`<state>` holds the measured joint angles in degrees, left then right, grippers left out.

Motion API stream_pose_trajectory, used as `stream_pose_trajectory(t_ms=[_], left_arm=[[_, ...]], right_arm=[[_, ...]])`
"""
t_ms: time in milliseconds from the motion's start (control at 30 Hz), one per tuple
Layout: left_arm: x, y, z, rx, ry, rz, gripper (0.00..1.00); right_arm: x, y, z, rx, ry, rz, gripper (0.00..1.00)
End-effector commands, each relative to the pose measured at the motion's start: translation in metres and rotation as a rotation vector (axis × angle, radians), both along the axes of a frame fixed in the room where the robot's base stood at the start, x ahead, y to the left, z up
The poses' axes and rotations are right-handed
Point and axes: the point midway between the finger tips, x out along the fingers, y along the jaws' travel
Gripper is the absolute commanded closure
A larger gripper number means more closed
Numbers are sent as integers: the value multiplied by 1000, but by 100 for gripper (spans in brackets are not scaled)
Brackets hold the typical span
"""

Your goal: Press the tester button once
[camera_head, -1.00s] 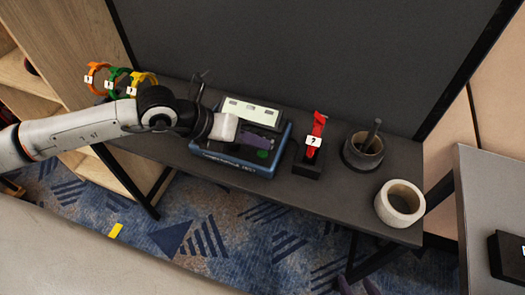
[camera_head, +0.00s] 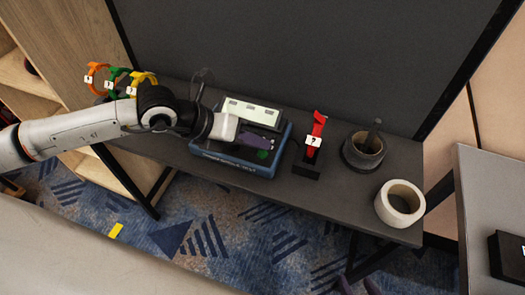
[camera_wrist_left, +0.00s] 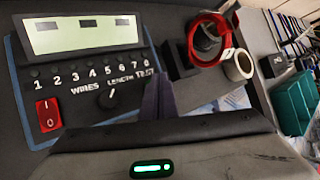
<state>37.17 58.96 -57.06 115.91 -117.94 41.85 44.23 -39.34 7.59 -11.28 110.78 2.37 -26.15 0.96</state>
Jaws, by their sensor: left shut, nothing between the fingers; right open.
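The tester (camera_head: 235,160) is a dark box with a blue edge and a pale display on the table; it also shows in the left wrist view (camera_wrist_left: 85,62). A green round button (camera_head: 263,155) is on its front right. My left gripper (camera_head: 268,144) is shut and empty, with its purple fingers low over the tester beside the green button. In the left wrist view its fingers (camera_wrist_left: 158,95) are at the TEST label and the button is hidden. I cannot tell whether they touch it. My right gripper (camera_head: 359,286) is open at the bottom edge, only its fingertips showing.
A red strap on a black stand (camera_head: 307,160) is right of the tester. Colored straps (camera_head: 120,82) are at the left. A dark panel (camera_head: 300,60) rises behind.

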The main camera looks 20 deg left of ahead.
Motion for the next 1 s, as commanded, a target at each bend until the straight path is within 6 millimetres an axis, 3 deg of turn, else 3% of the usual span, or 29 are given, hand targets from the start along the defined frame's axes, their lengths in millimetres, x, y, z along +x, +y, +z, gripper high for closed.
stream_pose_trajectory(t_ms=[233,1000], left_arm=[[0,0,-9,-1,0,-1,100],[0,0,-13,0,1,-1,100]], right_arm=[[1,0,-9,0,-2,0,58],[1,1,-13,1,-2,1,58]])
